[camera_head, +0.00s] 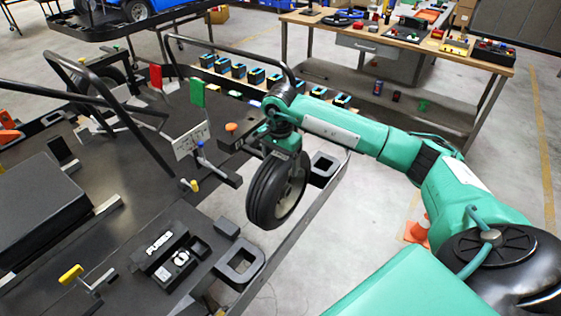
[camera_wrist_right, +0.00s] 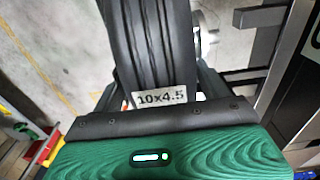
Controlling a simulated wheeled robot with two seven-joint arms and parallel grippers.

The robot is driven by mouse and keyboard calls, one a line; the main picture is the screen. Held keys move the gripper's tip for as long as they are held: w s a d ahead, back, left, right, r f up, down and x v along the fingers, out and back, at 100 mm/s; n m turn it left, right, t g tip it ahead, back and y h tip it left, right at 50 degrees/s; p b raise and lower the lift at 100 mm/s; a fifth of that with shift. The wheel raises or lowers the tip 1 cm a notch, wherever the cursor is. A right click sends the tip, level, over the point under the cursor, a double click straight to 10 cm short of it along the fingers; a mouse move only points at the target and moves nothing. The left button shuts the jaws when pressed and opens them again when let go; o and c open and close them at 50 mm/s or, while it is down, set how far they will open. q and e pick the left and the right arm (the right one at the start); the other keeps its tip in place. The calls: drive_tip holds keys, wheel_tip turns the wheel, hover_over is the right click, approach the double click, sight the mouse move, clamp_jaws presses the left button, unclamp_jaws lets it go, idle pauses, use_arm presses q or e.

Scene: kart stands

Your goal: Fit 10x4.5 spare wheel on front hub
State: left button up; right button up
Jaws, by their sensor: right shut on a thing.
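My right gripper (camera_head: 283,150) is shut on the spare wheel (camera_head: 262,197), a black tyre with a pale metal rim. It holds the wheel upright from above, at the near right side of the kart frame (camera_head: 300,215). In the right wrist view the tyre (camera_wrist_right: 150,45) sits between the fingers, with a "10x4.5" label on the tread. A silvery round part (camera_wrist_right: 207,35) shows at the tyre's right side; I cannot tell whether it is the rim or the hub. The front hub is not clearly visible in the head view. My left gripper is out of view.
Black bars (camera_head: 120,120), a white plate (camera_head: 191,140) and a fuse box (camera_head: 170,255) crowd the kart at left. A wooden workbench (camera_head: 380,35) with tools stands behind. An orange cone (camera_head: 418,230) stands below my right arm. Open floor lies right of the kart.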

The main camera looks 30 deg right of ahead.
sight(268, 154)
drive_tip(key=shift+w+a+r+b, duration=0.1)
drive_tip(key=shift+w+a+b, duration=0.15)
drive_tip(key=shift+w, duration=0.45)
drive_tip(key=shift+w+a+b, duration=0.3)
drive_tip(key=shift+w, duration=0.4)
drive_tip(key=shift+w+a+r+b, duration=0.1)
drive_tip(key=shift+w+a+b, duration=0.15)
drive_tip(key=shift+w, duration=0.45)
idle(1.1)
drive_tip(key=o, duration=1.8)
drive_tip(key=shift+o, duration=1.3)
drive_tip(key=shift+s, duration=0.15)
drive_tip(key=shift+s+d+r, duration=0.1)
